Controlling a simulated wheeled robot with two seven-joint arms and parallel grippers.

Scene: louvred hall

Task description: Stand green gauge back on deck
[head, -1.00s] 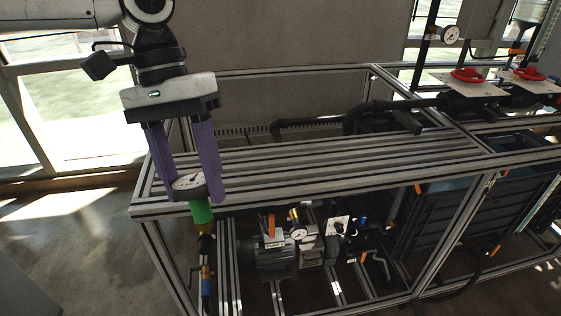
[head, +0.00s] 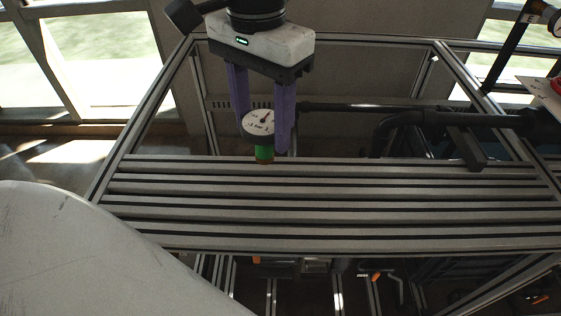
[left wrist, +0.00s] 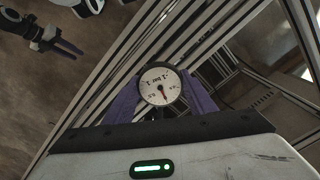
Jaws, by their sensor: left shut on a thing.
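The green gauge (head: 264,152) has a round white dial and a green body below it. My left gripper (head: 262,138) is shut on it, with one purple finger on each side. The gauge looks about upright, at the back edge of the slatted metal deck (head: 340,208). I cannot tell whether its foot touches the deck. In the left wrist view the dial (left wrist: 160,86) sits between the fingers, and the dial hides the green body. My right gripper (left wrist: 66,48) shows small at the upper left there, away from the deck; its opening is unclear.
Black pipes (head: 400,122) run behind the deck, and a dark bracket (head: 466,150) reaches over its back right. Another gauge (head: 552,18) is at the top right corner. The deck's middle and front are clear.

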